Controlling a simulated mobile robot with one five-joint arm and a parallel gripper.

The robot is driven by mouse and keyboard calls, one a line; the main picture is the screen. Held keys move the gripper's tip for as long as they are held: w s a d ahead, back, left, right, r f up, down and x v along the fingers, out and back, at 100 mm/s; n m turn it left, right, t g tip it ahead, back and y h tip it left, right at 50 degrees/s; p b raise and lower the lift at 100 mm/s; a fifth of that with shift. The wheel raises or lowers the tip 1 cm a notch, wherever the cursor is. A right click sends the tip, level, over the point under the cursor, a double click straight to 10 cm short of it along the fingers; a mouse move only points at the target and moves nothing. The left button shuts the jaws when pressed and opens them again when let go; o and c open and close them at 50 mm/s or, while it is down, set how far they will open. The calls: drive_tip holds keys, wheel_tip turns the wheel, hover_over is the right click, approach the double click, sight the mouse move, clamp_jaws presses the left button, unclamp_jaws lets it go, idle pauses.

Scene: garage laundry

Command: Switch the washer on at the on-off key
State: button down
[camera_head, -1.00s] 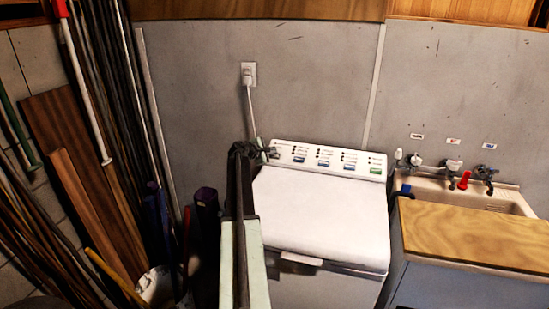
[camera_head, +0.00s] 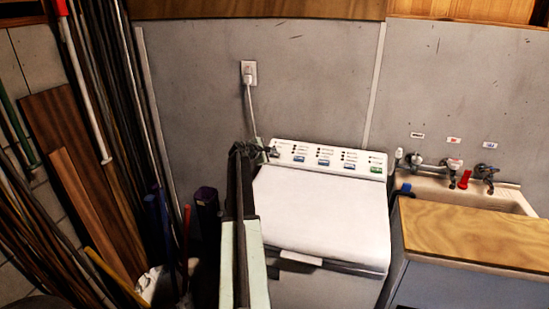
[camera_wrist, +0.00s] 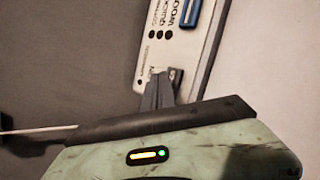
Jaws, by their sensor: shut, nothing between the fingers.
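The white washer (camera_head: 322,215) stands against the grey wall with its lid shut. Its control panel (camera_head: 331,150) runs along the back top edge, with blue keys, a green key (camera_head: 376,168) at the right end, and rows of dark dots. My gripper (camera_head: 272,152) is at the panel's left end. In the wrist view my gripper (camera_wrist: 161,76) is shut and empty, its tips over the near end of the panel (camera_wrist: 170,45), beside a small dark key (camera_wrist: 175,76). The fingers partly hide that end; I cannot tell whether they touch it. A blue key (camera_wrist: 190,14) lies farther along.
A wall outlet (camera_head: 249,74) with a white cord is above the washer's left back corner. Right is a sink (camera_head: 490,205) with taps and a wooden board (camera_head: 470,232). Poles and planks (camera_head: 75,200) crowd the left.

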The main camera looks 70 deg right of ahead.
drive_tip(key=shift+d+f+b, duration=0.2)
drive_tip(key=shift+f+b, duration=0.35)
drive_tip(key=shift+f, duration=0.1)
idle(1.3)
drive_tip(key=shift+a+r+p, duration=0.25)
drive_tip(key=shift+r+p, duration=0.55)
drive_tip(key=shift+p, duration=0.1)
drive_tip(key=r+p, duration=0.1)
drive_tip(key=a+r+p, duration=0.1)
drive_tip(key=r+p, duration=0.1)
drive_tip(key=a+r+p, duration=0.1)
drive_tip(key=shift+r+p, duration=0.3)
drive_tip(key=shift+r, duration=0.05)
idle(0.3)
